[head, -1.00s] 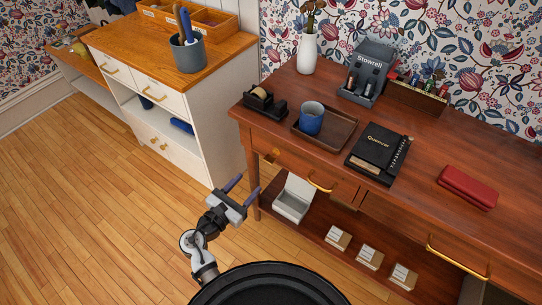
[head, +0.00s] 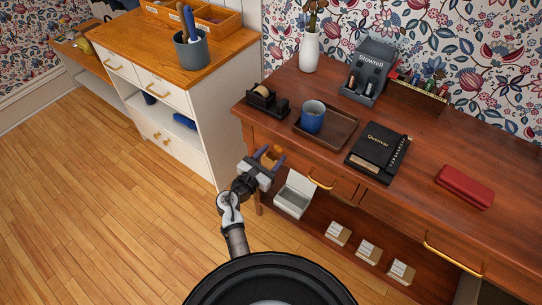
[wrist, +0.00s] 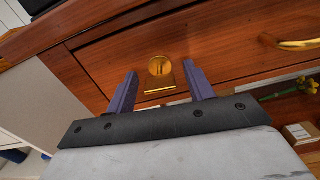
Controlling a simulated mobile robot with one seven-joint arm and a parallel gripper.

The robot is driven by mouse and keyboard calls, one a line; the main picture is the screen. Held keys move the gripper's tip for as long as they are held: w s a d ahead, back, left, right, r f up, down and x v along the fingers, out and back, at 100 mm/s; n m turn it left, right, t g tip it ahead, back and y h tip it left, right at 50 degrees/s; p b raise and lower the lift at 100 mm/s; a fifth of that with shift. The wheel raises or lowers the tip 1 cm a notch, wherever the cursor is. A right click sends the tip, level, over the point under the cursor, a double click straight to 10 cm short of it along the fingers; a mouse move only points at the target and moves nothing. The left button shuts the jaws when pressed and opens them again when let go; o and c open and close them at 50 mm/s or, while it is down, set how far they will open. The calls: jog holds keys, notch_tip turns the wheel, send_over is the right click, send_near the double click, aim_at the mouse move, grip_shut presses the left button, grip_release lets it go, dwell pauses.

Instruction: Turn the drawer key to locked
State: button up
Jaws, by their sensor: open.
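The brass drawer key (wrist: 159,66) stands in a brass plate (wrist: 160,84) on the wooden drawer front (wrist: 225,42) in the wrist view. Its round bow faces me; I cannot tell its exact turn. In the head view the key (head: 278,150) shows small by the desk's left end, partly behind the fingers. My gripper (head: 270,158) is open, with its two purple fingers pointing at the drawer front. In the wrist view my gripper (wrist: 160,80) has one finger on each side of the key, with gaps and nothing held.
A brass drawer handle (head: 321,184) is right of the key. The desk top carries a tape dispenser (head: 266,103), a tray (head: 343,131) with a blue mug (head: 312,116), and a black notebook (head: 379,148). A white open box (head: 294,197) sits below. The floor at left is clear.

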jog(key=c, duration=1)
jog(key=m+b, duration=0.2)
jog(key=m, duration=0.1)
jog(key=shift+f+m+b, duration=0.2)
jog(key=shift+m+b, duration=0.1)
jog(key=m+b, duration=0.4)
jog(key=m, duration=0.1)
jog(key=m+b, duration=0.4)
jog(key=shift+m, duration=0.4)
jog(key=shift+r+m+b, duration=0.1)
jog(key=shift+m+b, duration=1.4)
jog(key=shift+m, duration=0.2)
jog(key=shift+r, duration=0.1)
